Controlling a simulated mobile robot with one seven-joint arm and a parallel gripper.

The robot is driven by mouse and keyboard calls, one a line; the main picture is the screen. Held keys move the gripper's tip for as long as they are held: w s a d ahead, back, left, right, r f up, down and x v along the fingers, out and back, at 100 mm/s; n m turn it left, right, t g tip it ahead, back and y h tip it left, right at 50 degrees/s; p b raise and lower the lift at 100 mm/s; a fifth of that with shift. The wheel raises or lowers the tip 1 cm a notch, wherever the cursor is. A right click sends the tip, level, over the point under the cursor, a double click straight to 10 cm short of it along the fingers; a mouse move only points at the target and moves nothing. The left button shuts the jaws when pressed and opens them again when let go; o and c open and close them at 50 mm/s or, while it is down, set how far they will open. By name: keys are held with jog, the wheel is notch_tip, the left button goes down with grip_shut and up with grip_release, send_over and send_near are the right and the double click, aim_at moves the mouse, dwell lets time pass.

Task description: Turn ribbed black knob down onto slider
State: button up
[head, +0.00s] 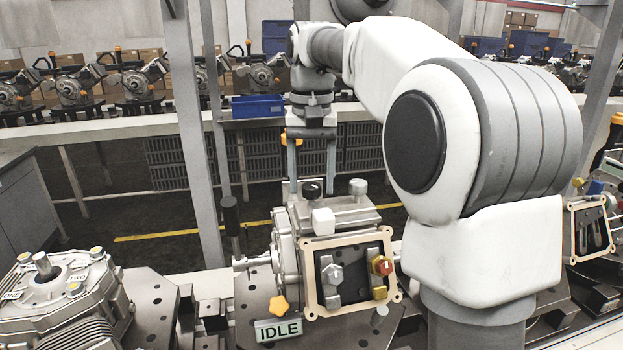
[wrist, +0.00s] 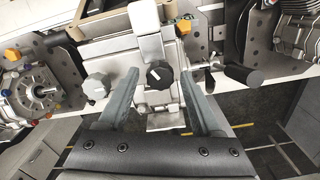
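The ribbed black knob (head: 312,189) sits on top of the grey metal fixture (head: 350,215). In the wrist view the black knob (wrist: 158,74) shows a white mark on its face and sits over a bright metal bar (wrist: 150,24), which may be the slider; I cannot tell for certain. My gripper (head: 312,180) points down from above. In the wrist view my gripper (wrist: 160,76) is open, with one finger on each side of the knob and gaps visible between. Whether the knob presses on the slider is hidden.
A grey knob (head: 358,187) and a white block (head: 323,221) stand close to the black knob. A black-handled lever (head: 231,215) rises at left. An "IDLE" sign (head: 278,329) and yellow star knob (head: 279,305) are in front. A gearbox (head: 60,290) is at far left.

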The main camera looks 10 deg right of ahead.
grip_shut()
jog(key=shift+m+p, duration=0.3)
jog(key=shift+r+m+p, duration=0.15)
jog(key=shift+m+p, duration=0.25)
jog(key=shift+m, duration=0.1)
jog(key=m+p, duration=0.2)
jog(key=m, duration=0.1)
jog(key=m+p, duration=0.3)
jog(key=m, duration=0.3)
jog(key=shift+m, duration=0.4)
jog(key=m+p, duration=0.2)
jog(key=m, duration=0.3)
jog(key=shift+w+r+p, duration=0.1)
jog(key=shift+p, duration=0.2)
jog(key=m+p, duration=0.1)
jog(key=m, duration=0.4)
jog(key=shift+p, duration=0.35)
jog(key=shift+m, duration=0.5)
